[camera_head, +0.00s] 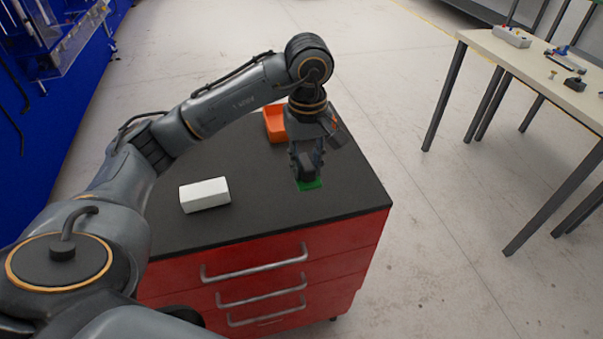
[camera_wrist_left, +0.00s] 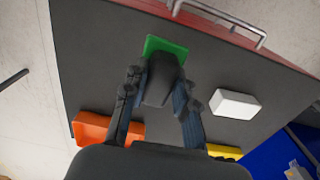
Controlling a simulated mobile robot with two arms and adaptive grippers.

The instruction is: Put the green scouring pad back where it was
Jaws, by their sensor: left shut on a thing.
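The green scouring pad (camera_head: 309,185) is a flat green piece at the tips of my left gripper (camera_head: 307,172), low over the dark cabinet top near its right front. I cannot tell whether it touches the top. My right gripper is not in view.
The dark top (camera_head: 262,205) belongs to a red drawer cabinet (camera_head: 255,285). A white block (camera_head: 205,195) lies to the left. An orange tray (camera_head: 275,122) stands behind the gripper. A yellow thing (camera_wrist_left: 224,152) shows in the left wrist view. The top between block and pad is clear.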

